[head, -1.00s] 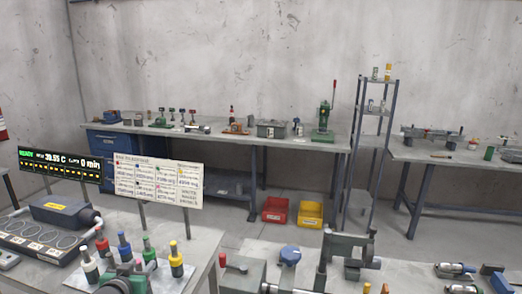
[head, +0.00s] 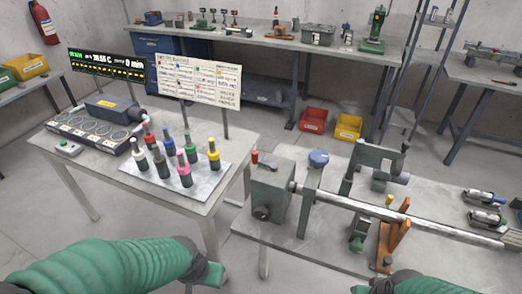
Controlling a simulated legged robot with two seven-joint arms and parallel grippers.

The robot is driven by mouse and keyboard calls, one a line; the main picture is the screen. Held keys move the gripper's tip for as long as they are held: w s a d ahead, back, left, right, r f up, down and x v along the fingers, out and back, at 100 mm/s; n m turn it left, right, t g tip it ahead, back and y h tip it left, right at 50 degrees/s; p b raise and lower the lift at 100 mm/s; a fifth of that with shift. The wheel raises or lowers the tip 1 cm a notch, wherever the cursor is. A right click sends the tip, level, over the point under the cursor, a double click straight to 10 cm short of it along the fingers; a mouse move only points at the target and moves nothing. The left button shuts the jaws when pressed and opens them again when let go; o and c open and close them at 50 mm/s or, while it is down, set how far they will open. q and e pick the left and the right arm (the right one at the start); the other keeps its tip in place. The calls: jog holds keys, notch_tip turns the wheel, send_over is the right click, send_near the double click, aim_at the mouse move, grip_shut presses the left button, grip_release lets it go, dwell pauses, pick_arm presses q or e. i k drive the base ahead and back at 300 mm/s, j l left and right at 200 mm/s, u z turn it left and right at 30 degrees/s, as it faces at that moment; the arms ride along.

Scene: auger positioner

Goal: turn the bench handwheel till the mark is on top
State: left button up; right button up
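A long bare metal shaft (head: 380,208) runs from the box to the right. I can make out no mark. My green-sleeved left arm (head: 110,266) enters at the bottom left, and part of my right arm (head: 418,285) shows at the bottom edge. Both grippers are out of frame, with only dark wrist parts showing.
An orange bracket (head: 391,242) and a grey clamp stand (head: 368,162) rise near the shaft. The left table (head: 95,165) carries several coloured bottles on a plate (head: 205,180). Red (head: 313,120) and yellow (head: 348,127) bins sit on the floor behind. The bench front is partly clear.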

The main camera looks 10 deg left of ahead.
aim_at(262, 214)
jog(key=k+j, duration=0.1)
jog(key=j, duration=0.55)
jog(key=j+u, duration=0.1)
jog(key=j, duration=0.5)
jog(key=k, duration=0.05)
